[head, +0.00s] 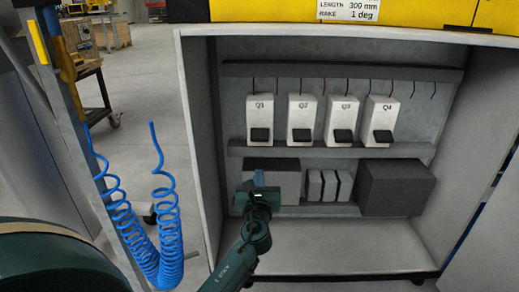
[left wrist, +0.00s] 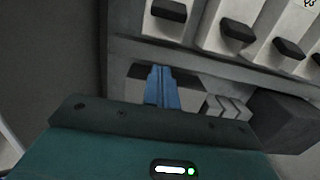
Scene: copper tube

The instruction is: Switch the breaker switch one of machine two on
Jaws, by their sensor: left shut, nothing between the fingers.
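An open grey cabinet holds a row of white breakers marked Q1 (head: 260,112), Q2 (head: 301,112), Q3 (head: 342,112) and Q4 (head: 382,115). Each has a black switch lever low on its front; all sit at a similar height. The Q1 lever (head: 260,135) also shows at the top of the left wrist view (left wrist: 169,10), with the Q2 lever (left wrist: 237,30) to its right. My left gripper (head: 259,179) is below the Q1 lever, apart from it. Its blue fingers (left wrist: 161,76) are together and empty, pointing toward the cabinet. My right gripper is not in view.
Below the breakers, a rail carries a grey box (head: 275,165) behind my gripper, several small modules (head: 330,185) and a large dark box (head: 395,188). The cabinet's left wall (head: 197,130) stands close to my arm. A coiled blue hose (head: 160,240) hangs at left.

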